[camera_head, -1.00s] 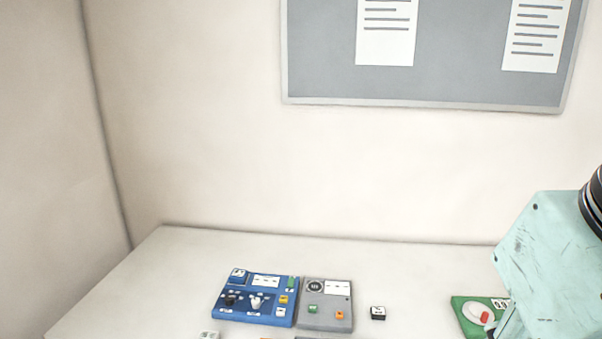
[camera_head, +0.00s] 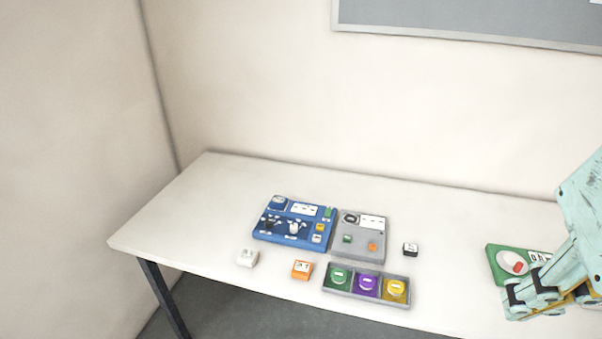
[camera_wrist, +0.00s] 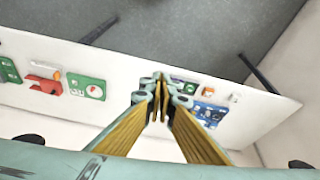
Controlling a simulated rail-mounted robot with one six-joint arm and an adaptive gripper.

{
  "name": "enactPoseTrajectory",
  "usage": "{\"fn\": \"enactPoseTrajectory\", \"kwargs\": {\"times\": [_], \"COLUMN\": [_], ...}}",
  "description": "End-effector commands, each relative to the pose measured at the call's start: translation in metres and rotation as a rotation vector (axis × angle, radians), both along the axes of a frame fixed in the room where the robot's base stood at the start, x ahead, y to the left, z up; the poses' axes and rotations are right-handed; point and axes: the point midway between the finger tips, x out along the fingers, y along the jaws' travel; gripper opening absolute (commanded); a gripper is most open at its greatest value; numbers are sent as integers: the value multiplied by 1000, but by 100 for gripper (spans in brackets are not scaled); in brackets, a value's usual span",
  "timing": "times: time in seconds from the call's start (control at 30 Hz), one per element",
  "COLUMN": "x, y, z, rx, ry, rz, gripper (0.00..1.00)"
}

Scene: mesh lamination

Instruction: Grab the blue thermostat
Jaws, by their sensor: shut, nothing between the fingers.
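A blue board (camera_head: 262,232) lies on the left part of the table and bears several small parts. A blue square piece (camera_head: 278,202) with a pale face sits at its back left corner; I cannot tell for sure if it is the thermostat. In the wrist view the blue board (camera_wrist: 213,107) shows small, right of the fingertips and partly behind a finger. My gripper (camera_wrist: 156,88) is shut and empty. In the head view my gripper (camera_head: 535,298) is at the lower right, well to the right of the blue board, near the green board.
A grey board (camera_head: 356,252) adjoins the blue one. A tray (camera_head: 345,291) in front holds green, purple and yellow round pieces. White (camera_head: 247,258), orange (camera_head: 302,270) and black (camera_head: 410,249) blocks lie loose. A green board (camera_head: 497,262) is beside my gripper. The table's left end is clear.

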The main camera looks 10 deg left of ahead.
Motion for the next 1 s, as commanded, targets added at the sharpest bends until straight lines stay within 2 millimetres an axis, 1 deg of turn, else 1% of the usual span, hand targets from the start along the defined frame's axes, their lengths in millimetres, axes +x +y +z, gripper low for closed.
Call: {"fn": "enactPoseTrajectory", "kwargs": {"times": [0.33, 0.37, 0.87, 1.0], "x": [0, 0, 0, 0], "y": [0, 0, 0, 0], "z": [0, 0, 0, 0], "rx": [0, 0, 0, 0], "ry": [0, 0, 0, 0], "rz": [0, 0, 0, 0], "gripper": [0, 2, 47, 48]}}
